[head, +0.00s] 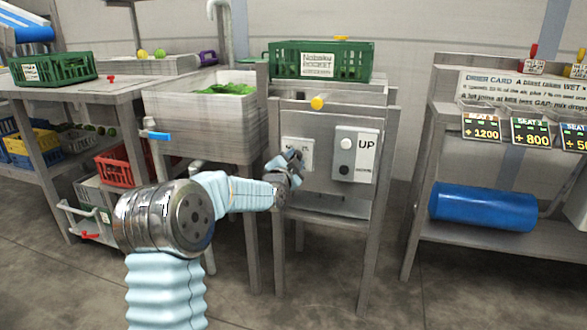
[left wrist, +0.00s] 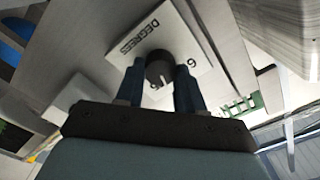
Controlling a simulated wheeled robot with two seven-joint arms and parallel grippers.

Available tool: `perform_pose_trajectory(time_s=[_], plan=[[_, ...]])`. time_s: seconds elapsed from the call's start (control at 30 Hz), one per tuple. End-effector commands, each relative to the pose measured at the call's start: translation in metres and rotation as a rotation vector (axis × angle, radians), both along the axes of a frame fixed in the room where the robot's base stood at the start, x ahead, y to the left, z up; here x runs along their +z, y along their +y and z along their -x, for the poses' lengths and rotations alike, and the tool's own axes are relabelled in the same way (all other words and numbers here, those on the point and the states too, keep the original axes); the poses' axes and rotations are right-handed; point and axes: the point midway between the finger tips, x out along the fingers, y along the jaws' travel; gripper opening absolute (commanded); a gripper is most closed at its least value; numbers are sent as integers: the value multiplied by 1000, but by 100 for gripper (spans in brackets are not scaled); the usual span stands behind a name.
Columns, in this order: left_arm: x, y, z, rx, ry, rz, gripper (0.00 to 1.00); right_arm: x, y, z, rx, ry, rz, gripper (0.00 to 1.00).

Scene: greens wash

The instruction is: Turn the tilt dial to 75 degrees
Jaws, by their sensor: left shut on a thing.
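The tilt dial is a dark round knob (left wrist: 160,68) on a white plate (left wrist: 190,35) marked DEGREES, seen in the left wrist view. My left gripper (left wrist: 160,80) is shut on the dial, with one finger on each side of it. A pale mark shows on the knob's face, and parts of the scale's figures are hidden by the fingers. In the head view my left gripper (head: 292,160) is at the white plate (head: 297,148) on the front of the grey stand and covers the dial. My right gripper is not in view.
Right of the dial is a panel (head: 342,155) with UP lettering, a light button and a black button. A yellow knob (head: 317,102) juts out above. A green crate (head: 318,62) stands on top. A sink (head: 200,120) with greens is at the left.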

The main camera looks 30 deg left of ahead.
Motion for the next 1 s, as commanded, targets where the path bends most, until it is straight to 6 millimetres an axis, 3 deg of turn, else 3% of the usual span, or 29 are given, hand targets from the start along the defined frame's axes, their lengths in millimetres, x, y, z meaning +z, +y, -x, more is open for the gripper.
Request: perform_pose_trajectory(time_s=[0.5,1.0], plan=[[-3,-1,0,-1,96,-393,7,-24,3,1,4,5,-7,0],[-3,0,0,0,128,-515,7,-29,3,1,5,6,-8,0]])
